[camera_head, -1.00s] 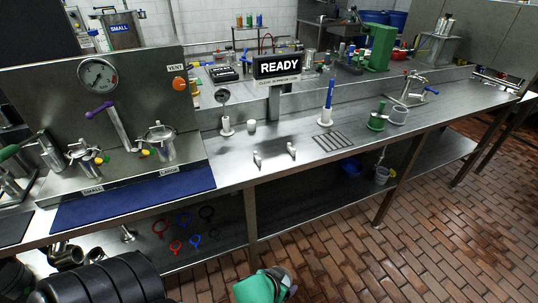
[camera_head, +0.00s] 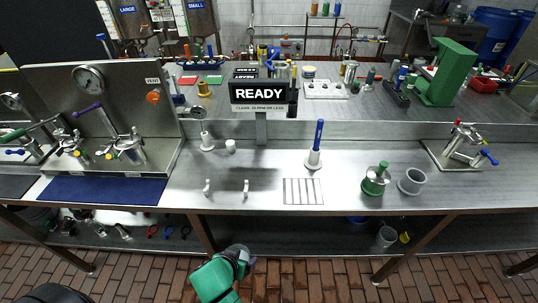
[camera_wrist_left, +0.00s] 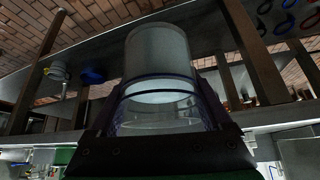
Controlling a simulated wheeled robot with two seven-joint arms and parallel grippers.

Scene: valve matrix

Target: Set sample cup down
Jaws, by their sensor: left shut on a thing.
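My left gripper (camera_head: 242,256) is low in front of the bench, below its front edge in the head view. In the left wrist view my gripper (camera_wrist_left: 160,98) is shut on a clear, cylindrical sample cup (camera_wrist_left: 158,50), with a finger on each side. A pale, level band shows inside the cup near the fingers. In the head view the cup cannot be made out at the gripper. My right gripper is not in view.
The steel bench (camera_head: 335,200) has clear patches around a slotted grate (camera_head: 303,191), two white hooks (camera_head: 226,187), a blue-handled tool (camera_head: 317,145), a green-based item (camera_head: 376,180) and a grey cup (camera_head: 411,181). A READY sign (camera_head: 260,93) stands behind. A blue mat (camera_head: 104,190) lies left.

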